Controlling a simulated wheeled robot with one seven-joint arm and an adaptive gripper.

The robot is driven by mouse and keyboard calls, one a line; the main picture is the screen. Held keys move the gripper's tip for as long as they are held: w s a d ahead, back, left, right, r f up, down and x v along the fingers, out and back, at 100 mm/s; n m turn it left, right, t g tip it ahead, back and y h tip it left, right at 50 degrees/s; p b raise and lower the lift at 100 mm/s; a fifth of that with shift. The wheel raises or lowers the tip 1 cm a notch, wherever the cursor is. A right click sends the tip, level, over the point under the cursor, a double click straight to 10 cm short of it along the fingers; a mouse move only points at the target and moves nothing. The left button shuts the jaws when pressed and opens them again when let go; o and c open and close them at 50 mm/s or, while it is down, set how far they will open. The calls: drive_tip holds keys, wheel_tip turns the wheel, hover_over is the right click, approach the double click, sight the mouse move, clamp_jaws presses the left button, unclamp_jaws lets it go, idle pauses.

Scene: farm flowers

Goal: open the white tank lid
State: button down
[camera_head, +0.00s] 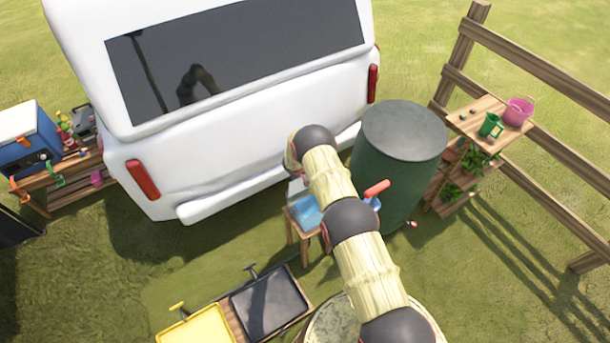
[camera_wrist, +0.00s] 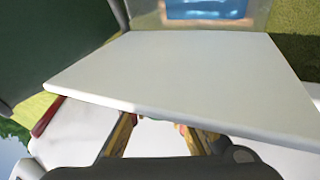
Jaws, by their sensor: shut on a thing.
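The white tank lid (camera_wrist: 180,75) is a flat white panel across the wrist view. Its near edge lies at the tips of my gripper (camera_wrist: 157,122), whose two yellowish fingers reach up to it from below. My gripper is shut on that edge. Beyond the lid's far edge shows a blue surface (camera_wrist: 205,9) in a pale frame. In the head view, a small white part of the lid (camera_head: 296,187) shows beside my arm, next to the blue patch (camera_head: 305,211) on a small wooden stand. My arm hides the gripper and much of the tank there. The lid's exact tilt is unclear.
A dark green barrel (camera_head: 397,170) stands close to the right of my arm, and a white vehicle (camera_head: 235,120) stands behind. A red-handled object (camera_head: 376,188) is beside the arm. Yellow (camera_head: 198,326) and black (camera_head: 268,305) trays lie in front. Shelves (camera_head: 480,125) and a fence are right.

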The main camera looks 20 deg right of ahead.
drive_tip(key=shift+s+a+f, duration=0.2)
drive_tip(key=shift+s+f, duration=0.35)
drive_tip(key=shift+f, duration=0.1)
drive_tip(key=c, duration=2.1)
unclamp_jaws()
drive_tip(key=o, duration=0.4)
drive_tip(key=shift+w+r, duration=0.15)
drive_tip(key=shift+w+r, duration=0.15)
drive_tip(key=shift+r, duration=0.05)
drive_tip(key=v, duration=1.2)
drive_tip(key=shift+w, duration=0.15)
drive_tip(key=shift+d, duration=0.1)
